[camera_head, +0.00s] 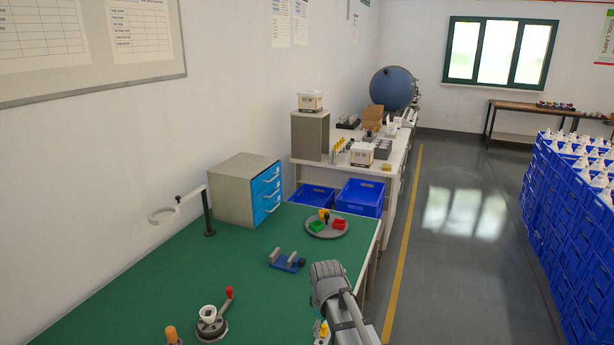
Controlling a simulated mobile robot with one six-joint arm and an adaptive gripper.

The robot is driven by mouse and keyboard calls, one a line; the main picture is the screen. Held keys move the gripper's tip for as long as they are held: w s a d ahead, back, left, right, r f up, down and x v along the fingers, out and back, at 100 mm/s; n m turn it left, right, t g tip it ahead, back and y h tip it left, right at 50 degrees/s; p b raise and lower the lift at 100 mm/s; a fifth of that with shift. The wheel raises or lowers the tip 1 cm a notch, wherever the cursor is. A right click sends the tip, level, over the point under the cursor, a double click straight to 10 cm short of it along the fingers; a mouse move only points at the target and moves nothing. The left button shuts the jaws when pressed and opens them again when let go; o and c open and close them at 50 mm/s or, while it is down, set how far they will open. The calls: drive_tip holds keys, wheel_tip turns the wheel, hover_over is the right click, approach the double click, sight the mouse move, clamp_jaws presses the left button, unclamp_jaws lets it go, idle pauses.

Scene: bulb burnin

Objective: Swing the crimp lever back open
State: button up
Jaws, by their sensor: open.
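The crimp fixture (212,328) stands on the green bench top near the bottom edge of the view. It has a round metal base with a white cup-shaped piece in its middle. Its crimp lever (226,303) rises on the right side of the base and ends in a red knob. Nothing touches the lever. My gripper is not in view; only grey links of my arm show at the bottom, right of the fixture and apart from it.
An orange-topped tool (171,334) stands left of the fixture, cut off by the frame. A blue cradle (286,262), a round tray (312,231) with small bins, a ring on a post (208,215) and a drawer cabinet (232,190) stand farther back. Green bench top is clear between them.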

drive_tip(key=s+d+f+m+b, duration=0.1)
drive_tip(key=s+d+m, duration=0.7)
drive_tip(key=d, duration=0.4)
drive_tip(key=shift+d+f+m, duration=0.15)
drive_tip(key=shift+f+m, duration=0.1)
drive_tip(key=shift+m, duration=0.45)
